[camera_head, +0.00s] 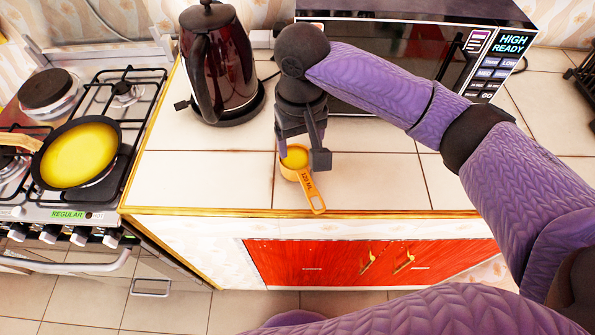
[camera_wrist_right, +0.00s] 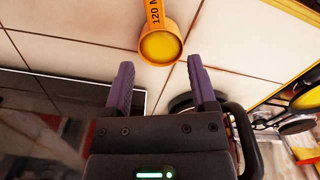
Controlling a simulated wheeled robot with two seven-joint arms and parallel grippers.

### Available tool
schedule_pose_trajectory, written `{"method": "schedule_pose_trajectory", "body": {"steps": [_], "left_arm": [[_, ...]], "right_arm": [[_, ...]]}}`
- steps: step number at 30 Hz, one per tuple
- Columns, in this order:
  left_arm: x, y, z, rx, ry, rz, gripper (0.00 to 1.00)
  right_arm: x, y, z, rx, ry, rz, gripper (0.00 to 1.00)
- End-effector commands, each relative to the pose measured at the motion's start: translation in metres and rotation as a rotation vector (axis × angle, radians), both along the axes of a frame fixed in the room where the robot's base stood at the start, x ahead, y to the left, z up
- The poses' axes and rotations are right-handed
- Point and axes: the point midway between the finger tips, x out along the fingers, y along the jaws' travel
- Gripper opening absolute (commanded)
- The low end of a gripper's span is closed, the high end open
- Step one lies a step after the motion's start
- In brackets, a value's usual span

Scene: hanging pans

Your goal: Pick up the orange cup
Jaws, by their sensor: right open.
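The orange cup (camera_head: 296,158) is a small measuring cup marked 120 ML, with a flat handle pointing toward the counter's front edge. It stands on the white tiled counter and holds something yellow. In the right wrist view the cup (camera_wrist_right: 160,45) lies just beyond the fingertips, roughly between their lines, with its handle pointing away. My right gripper (camera_head: 302,157) points down over the cup and partly hides its far side in the head view. In the right wrist view the right gripper (camera_wrist_right: 160,75) is open, with nothing between its purple fingers. My left gripper is not in view.
A dark red kettle (camera_head: 222,60) stands left of my right gripper. A microwave (camera_head: 400,60) is close behind it. A stove with a pan (camera_head: 80,153) of yellow content is at the left. The counter (camera_head: 385,185) right of the cup is clear; red cabinet doors (camera_head: 345,262) are below.

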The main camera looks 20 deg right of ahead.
Motion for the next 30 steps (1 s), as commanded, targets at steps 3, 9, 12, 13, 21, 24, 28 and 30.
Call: {"method": "schedule_pose_trajectory", "body": {"steps": [3,9,12,13,21,24,28,30], "left_arm": [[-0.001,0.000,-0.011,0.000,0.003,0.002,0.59],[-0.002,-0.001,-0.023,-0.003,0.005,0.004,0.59],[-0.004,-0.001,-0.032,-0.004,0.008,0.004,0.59],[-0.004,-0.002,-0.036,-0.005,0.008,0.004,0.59],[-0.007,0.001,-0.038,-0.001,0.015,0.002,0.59],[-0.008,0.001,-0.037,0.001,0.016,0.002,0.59],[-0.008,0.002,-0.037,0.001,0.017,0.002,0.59],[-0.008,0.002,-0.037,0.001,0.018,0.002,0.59]], "right_arm": [[-0.001,-0.001,-0.025,-0.001,0.004,-0.001,0.74],[-0.007,-0.002,-0.056,-0.001,0.003,0.001,0.74],[-0.015,-0.005,-0.076,-0.002,0.004,0.001,0.74],[-0.015,-0.005,-0.083,-0.001,0.003,0.000,0.74],[-0.014,-0.005,-0.092,-0.001,-0.001,0.000,0.74],[-0.014,-0.005,-0.092,-0.001,-0.001,0.000,0.52],[-0.014,-0.005,-0.092,-0.001,-0.001,0.000,0.25],[-0.014,-0.005,-0.092,-0.001,-0.001,0.000,0.10]]}}
